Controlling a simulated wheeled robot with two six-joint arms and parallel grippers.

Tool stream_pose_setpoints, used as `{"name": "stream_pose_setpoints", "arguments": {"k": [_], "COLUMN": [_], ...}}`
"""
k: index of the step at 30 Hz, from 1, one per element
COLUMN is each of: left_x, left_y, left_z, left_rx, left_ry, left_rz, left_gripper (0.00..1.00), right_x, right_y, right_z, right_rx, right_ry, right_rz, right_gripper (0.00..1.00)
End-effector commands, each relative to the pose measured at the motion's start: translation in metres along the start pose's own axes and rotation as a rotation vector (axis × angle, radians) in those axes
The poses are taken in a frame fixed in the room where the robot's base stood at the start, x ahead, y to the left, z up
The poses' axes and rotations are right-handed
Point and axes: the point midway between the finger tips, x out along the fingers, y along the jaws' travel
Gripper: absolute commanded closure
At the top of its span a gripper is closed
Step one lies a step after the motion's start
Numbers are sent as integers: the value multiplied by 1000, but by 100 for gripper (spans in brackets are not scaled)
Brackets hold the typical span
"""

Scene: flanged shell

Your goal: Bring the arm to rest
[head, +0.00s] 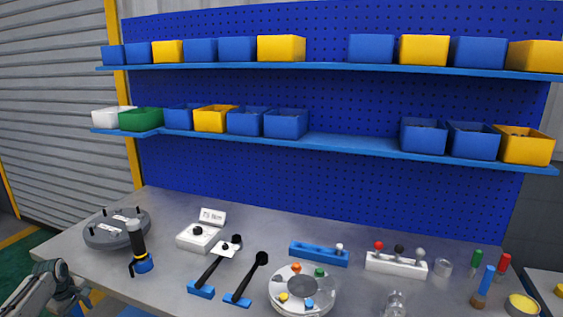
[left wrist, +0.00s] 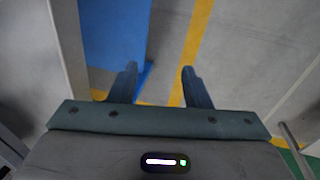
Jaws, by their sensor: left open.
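My left arm (head: 48,290) shows in the head view at the lower left corner, beside the front left edge of the grey workbench (head: 165,205). In the left wrist view my left gripper (left wrist: 161,84) is open, its two dark fingers spread apart with nothing between them. It is over the floor, which shows grey with a blue area and a yellow line, clear of the bench objects. My right gripper is in neither view.
A round grey flanged part (head: 118,232) and a black-and-blue upright tool (head: 138,250) stand on the bench's left side. Black-handled levers (head: 248,280), a round white fixture (head: 318,296) and several small parts fill the middle and right. Shelves of bins (head: 285,124) hang behind.

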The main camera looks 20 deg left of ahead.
Motion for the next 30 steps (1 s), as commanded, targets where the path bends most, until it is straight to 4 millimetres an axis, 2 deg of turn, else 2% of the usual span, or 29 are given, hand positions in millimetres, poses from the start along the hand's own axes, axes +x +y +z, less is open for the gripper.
{"name": "stream_pose_setpoints", "arguments": {"k": [1,3,5,6,9,12,15,21,26,30], "left_x": [21,41,54,60,68,69,69,69,124,170], "left_y": [-32,-72,-108,-133,-189,-231,-265,-324,-348,-375], "left_z": [-22,-54,-80,-98,-136,-159,-173,-183,-131,-78], "left_rx": [86,239,398,519,848,1155,1433,1945,1903,1881], "left_ry": [95,229,338,407,544,618,649,622,559,491], "left_rz": [-44,-103,-169,-221,-361,-484,-588,-747,-664,-601], "left_gripper": [56,56,56,56,56,56,56,56,56,56], "right_x": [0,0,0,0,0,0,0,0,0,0], "right_y": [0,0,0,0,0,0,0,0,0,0], "right_z": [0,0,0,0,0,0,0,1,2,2], "right_rx": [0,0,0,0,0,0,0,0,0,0], "right_ry": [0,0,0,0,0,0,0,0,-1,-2], "right_rz": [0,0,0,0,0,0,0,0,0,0], "right_gripper": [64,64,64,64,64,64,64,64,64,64]}}
